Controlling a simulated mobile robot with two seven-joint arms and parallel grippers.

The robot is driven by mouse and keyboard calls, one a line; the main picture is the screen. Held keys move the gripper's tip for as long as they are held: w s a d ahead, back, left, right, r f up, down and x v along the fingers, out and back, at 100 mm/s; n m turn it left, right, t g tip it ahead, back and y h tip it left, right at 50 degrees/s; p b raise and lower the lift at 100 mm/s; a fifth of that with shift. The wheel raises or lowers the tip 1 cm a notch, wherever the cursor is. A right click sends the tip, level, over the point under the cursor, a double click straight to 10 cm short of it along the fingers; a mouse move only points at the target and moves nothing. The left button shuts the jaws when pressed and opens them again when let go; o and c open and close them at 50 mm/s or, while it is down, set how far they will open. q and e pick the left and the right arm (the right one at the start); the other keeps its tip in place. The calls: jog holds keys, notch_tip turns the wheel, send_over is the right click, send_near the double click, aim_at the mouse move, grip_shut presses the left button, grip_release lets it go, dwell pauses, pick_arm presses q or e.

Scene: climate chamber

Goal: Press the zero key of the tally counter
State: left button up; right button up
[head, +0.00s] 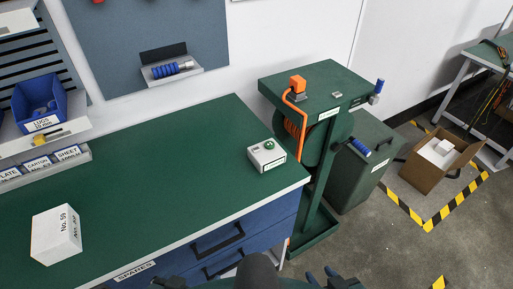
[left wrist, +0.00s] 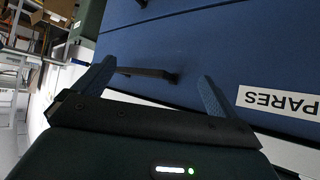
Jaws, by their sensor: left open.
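The tally counter (head: 267,155) is a small pale box on the green bench top, near its right end. A round green button (head: 269,145) shows on its top; lettering on it is too small to read. My left gripper (head: 168,283) is at the bottom edge of the head view, in front of the bench and well away from the counter. In the left wrist view my left gripper (left wrist: 156,75) is open and empty, facing the blue drawer front. My right gripper (head: 321,274) is partly cut off at the bottom edge, its fingertips apart, with nothing seen between them.
A white box (head: 56,235) stands on the bench (head: 150,180) at left. Blue drawers (head: 240,240) with dark handles are below the bench top. A green hose-reel cart (head: 318,92) stands right of the bench. The bench middle is clear.

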pick_arm(q)
jog(key=shift+w+r, duration=0.1)
jog(key=shift+w, duration=0.1)
jog(key=shift+c, duration=1.4)
jog(key=c, duration=0.5)
jog(key=shift+s, duration=0.3)
jog(key=c, duration=0.7)
grip_shut()
jog(key=shift+w, duration=0.2)
